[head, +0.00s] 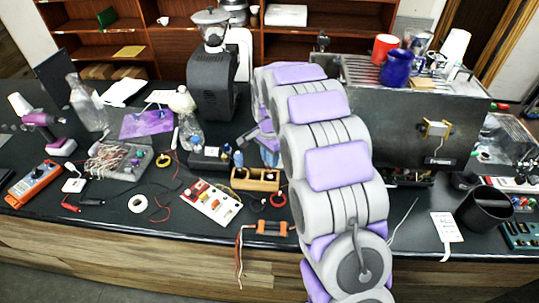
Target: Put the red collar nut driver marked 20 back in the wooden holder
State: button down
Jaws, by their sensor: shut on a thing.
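The wooden holder (255,179) is a small light-brown block near the middle of the dark bench. My gripper (267,145) shows only partly there, as purple and bluish parts beside the arm. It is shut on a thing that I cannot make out. I cannot pick out a red collar or the mark 20 anywhere.
A black grinder (213,85) stands behind, and a large metal brewer (400,115) stands right of my arm.

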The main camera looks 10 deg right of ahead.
jog(key=shift+f, duration=1)
jog(key=shift+f, duration=0.1)
jog(key=shift+c, duration=1.8)
grip_release()
jog(key=shift+r+p, duration=1.2)
jog(key=shift+r, duration=2.35)
